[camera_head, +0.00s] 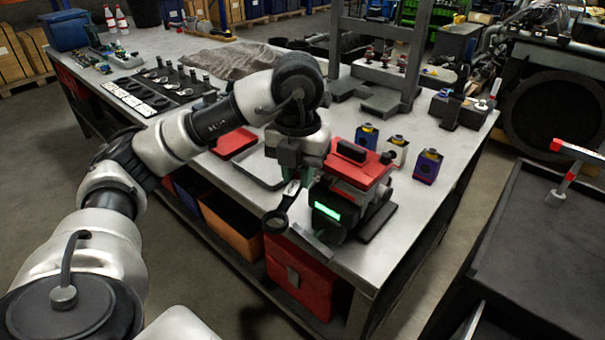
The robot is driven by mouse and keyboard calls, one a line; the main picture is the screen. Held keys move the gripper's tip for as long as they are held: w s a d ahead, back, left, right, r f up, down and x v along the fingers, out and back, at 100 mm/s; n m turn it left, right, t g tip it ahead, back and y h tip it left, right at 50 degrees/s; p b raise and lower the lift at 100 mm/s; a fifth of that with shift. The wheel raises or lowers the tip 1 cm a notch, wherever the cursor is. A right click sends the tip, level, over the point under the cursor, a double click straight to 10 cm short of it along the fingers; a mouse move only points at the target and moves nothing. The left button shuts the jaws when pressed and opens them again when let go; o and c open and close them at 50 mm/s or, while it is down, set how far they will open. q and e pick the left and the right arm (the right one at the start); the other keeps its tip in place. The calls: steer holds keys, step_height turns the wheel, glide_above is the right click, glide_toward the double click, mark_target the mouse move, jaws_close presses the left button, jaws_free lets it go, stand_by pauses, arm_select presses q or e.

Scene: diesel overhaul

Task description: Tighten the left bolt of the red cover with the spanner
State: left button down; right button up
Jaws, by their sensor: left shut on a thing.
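My left gripper (296,178) points down beside the left of the red cover (353,174), over the front edge of the workbench. It is shut on the spanner (276,220), whose dark ring end hangs down at the lower left, apart from the red cover. The red cover sits on top of a dark unit with a lit green display (327,212) facing front left. A black bar lies across the top of the cover. I cannot make out the left bolt; the gripper and arm may hide it. My right gripper is not in view.
The grey workbench (420,205) carries small boxes with coloured tops (427,166) right of the cover, a red tray (232,144) behind my arm and a grey press frame (385,100) further back. A dark cart (530,250) stands at right. Bins fill the shelf below.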

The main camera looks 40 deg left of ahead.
arm_select(q)
steer(key=a+m, duration=0.1)
steer(key=a+m+b, duration=0.1)
steer(key=shift+s+a+m, duration=0.15)
steer(key=shift+s+m, duration=0.05)
steer(key=shift+m, duration=0.1)
steer(key=d+r+n+p, duration=0.1)
steer(key=r+p, duration=0.1)
steer(key=shift+w+d+p, duration=0.1)
steer(key=shift+d+p, duration=0.1)
steer(key=shift+p, duration=0.15)
steer(key=shift+w+d+f+n, duration=0.15)
steer(key=shift+d+n, duration=0.3)
steer(key=shift+n, duration=0.35)
